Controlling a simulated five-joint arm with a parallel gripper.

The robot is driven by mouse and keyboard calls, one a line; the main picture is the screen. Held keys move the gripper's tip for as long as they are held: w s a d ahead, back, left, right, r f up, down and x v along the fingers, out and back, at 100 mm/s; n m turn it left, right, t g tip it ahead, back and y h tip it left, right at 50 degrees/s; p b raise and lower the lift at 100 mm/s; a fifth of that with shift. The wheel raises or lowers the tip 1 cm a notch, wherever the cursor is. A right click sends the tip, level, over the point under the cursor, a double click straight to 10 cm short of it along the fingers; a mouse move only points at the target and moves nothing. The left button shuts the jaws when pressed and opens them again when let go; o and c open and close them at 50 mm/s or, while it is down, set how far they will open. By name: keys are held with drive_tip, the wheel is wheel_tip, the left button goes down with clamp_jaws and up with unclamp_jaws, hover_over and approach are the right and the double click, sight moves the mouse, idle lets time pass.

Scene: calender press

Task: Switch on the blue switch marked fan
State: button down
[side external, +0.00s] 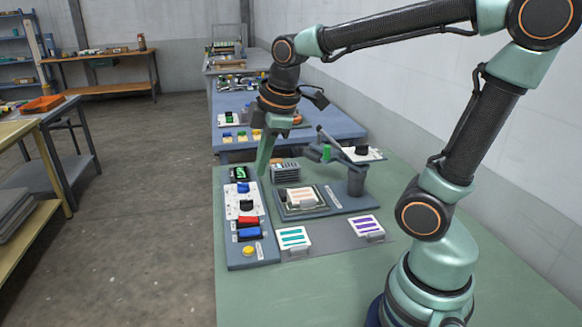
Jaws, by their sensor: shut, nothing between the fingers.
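A grey control panel (239,262) lies along the left edge of the green bench. It carries two blue switches: one near the top (243,188), below a small green-lit display, and one lower down (249,234), just below a red switch (248,221). The labels beside them are too small to read, so I cannot tell which is marked fan, nor whether either is on. My gripper (263,172) points down with its green fingers together and empty. Its tips are just right of the panel's upper end, near the display; I cannot tell whether they touch anything.
A black dial (246,206) and a yellow button (248,251) also sit on the panel. Right of it stands a press with a raised lever arm (338,146) and post (356,181). Two striped cards (293,238) lie in front. The bench's front is clear.

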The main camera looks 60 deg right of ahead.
drive_tip(key=w+d+f+n+g, duration=0.1)
drive_tip(key=w+d+f+n, duration=0.1)
drive_tip(key=w+n, duration=0.35)
drive_tip(key=n+g, duration=0.2)
drive_tip(key=n, duration=1)
hover_over(246, 233)
drive_tip(key=shift+m, duration=0.25)
drive_tip(key=shift+s+d+f, duration=0.1)
drive_tip(key=shift+f, duration=1.25)
drive_tip(key=shift+s+d+f, duration=0.1)
drive_tip(key=shift+f, duration=1.25)
drive_tip(key=f, duration=1.4)
drive_tip(key=shift+w+a, duration=0.15)
drive_tip(key=shift+a, duration=0.05)
